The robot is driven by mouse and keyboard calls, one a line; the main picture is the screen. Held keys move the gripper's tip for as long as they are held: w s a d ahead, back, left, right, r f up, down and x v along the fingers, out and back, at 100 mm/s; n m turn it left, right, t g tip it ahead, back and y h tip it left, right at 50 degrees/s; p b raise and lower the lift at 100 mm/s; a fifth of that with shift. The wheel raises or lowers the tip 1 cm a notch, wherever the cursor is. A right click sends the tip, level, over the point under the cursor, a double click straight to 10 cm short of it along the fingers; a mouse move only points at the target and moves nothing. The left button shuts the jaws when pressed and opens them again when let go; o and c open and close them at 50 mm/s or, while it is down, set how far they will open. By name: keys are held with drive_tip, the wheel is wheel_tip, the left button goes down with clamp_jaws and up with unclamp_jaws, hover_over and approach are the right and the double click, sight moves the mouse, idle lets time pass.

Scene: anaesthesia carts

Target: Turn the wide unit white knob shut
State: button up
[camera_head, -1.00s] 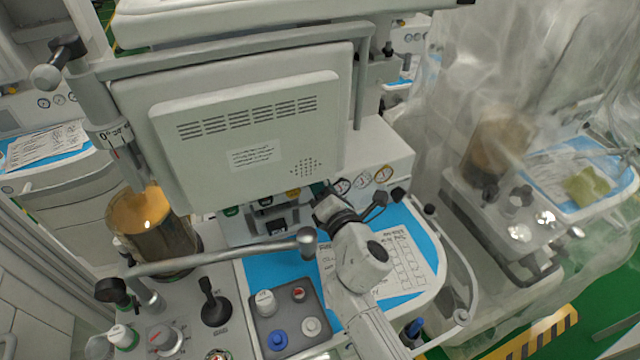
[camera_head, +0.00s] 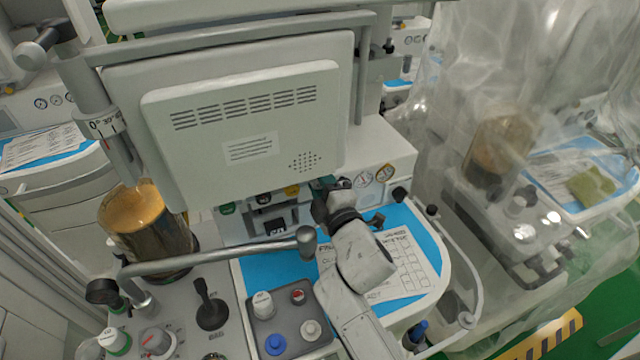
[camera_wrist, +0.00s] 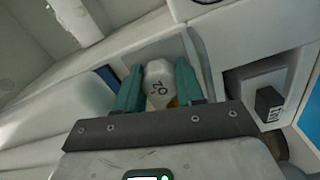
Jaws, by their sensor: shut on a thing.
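In the head view, my gripper (camera_head: 323,184) reaches the front panel below the back of the big grey monitor (camera_head: 245,130). There the wrist hides the knob. How far the knob is turned cannot be told.
Beside the knob is a recess with a black block (camera_wrist: 268,104). Round gauges (camera_head: 374,175) sit right of my gripper. A bent grey rail (camera_head: 220,256) and a grey tray of knobs (camera_head: 292,318) lie nearer. Clear plastic sheeting (camera_head: 530,90) covers the cart at right.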

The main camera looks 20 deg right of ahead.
drive_tip(key=shift+d+f+m, duration=0.1)
drive_tip(key=shift+f+m, duration=0.05)
drive_tip(key=shift+m, duration=0.45)
drive_tip(key=o, duration=0.8)
drive_tip(key=shift+c, duration=0.2)
drive_tip(key=shift+s, duration=0.15)
drive_tip(key=s+b, duration=0.1)
drive_tip(key=s, duration=0.9)
drive_tip(key=shift+s, duration=0.3)
